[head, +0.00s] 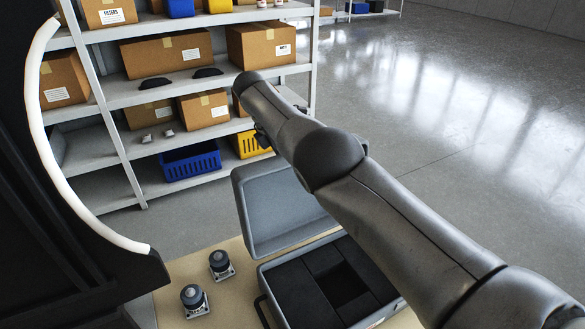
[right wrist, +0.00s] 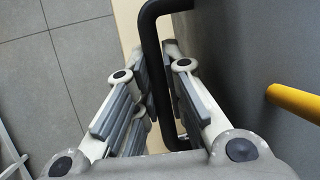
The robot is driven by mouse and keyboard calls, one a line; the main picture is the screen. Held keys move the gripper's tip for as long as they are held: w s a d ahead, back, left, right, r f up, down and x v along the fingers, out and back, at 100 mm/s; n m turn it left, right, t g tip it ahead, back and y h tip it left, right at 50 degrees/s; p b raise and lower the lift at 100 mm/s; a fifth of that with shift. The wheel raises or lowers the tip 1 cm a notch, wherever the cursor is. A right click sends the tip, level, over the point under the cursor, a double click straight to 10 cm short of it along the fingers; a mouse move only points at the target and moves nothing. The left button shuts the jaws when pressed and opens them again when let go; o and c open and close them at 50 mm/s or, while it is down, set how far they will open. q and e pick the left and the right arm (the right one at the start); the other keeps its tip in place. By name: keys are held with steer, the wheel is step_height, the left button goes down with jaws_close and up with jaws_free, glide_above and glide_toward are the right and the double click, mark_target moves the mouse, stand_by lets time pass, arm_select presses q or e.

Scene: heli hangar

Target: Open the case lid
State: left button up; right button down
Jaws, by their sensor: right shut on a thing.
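The grey case (head: 262,277) stands on a tan tabletop, its base lined with black foam (head: 300,290) that has a square hollow. Its lid (head: 275,205) is raised and leans back from the base. My right arm crosses above the case and hides part of the lid. In the right wrist view, my right gripper (right wrist: 157,62) is shut on a black bar-shaped handle (right wrist: 152,25), beside a grey surface. The head view hides this grip, so I cannot tell where on the case the handle sits. My left gripper is not in view.
Two small dark-topped fittings (head: 220,264) (head: 194,300) stand on the tabletop (head: 180,268) left of the case. Behind is a grey shelf rack (head: 120,95) with cartons, a blue crate (head: 190,161) and a yellow crate (head: 250,145). Open floor lies right. A yellow bar (right wrist: 295,108) shows in the wrist view.

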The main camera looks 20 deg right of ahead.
stand_by(0.5)
steer(key=c, duration=1.8)
jaws_free()
steer(key=shift+o, duration=0.2)
